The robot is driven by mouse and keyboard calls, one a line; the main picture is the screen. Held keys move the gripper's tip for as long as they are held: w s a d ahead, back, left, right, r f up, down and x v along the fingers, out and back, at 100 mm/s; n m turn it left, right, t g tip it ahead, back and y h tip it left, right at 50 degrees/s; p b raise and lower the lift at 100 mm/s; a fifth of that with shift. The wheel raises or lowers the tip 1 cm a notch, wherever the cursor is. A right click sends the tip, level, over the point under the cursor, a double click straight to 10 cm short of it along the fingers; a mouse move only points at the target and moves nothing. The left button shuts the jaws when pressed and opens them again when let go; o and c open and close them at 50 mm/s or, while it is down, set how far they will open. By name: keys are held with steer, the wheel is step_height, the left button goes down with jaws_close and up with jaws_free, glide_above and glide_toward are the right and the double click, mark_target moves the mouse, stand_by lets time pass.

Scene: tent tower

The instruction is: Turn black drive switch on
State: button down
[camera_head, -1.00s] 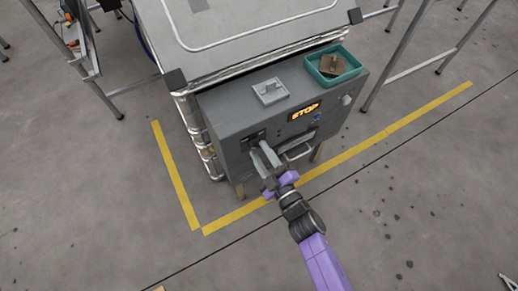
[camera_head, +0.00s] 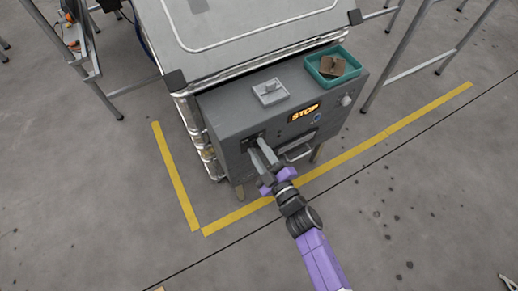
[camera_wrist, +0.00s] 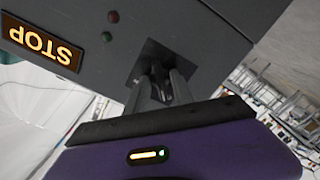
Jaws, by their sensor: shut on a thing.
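A grey control cabinet (camera_head: 225,118) stands in the middle of the head view. The black drive switch (camera_wrist: 157,63) sits on a dark plate on its front panel, and only a small part of it shows. My gripper (camera_head: 259,147) reaches the left part of the panel. In the wrist view, my gripper's grey fingers (camera_wrist: 164,78) are shut on the switch, which they mostly cover. The switch's exact angle cannot be told.
A lit STOP display (camera_head: 304,112) is on the cabinet front, right of my gripper. A metal handle (camera_head: 297,153) sticks out below it. On top are a teal tray (camera_head: 318,80) with a brown block and a grey plate (camera_head: 270,92). Yellow lines mark the floor.

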steer(key=m+p, duration=0.2)
steer(key=m, duration=0.2)
steer(key=shift+r+m, duration=0.1)
steer(key=shift+m, duration=0.2)
steer(key=m+p, duration=0.2)
steer(key=m, duration=0.2)
steer(key=m+p, duration=0.1)
steer(key=m, duration=0.4)
steer(key=shift+m+p, duration=0.7)
steer(key=shift+m, duration=1.2)
steer(key=c, duration=1.5)
jaws_free()
steer(key=shift+s, duration=0.1)
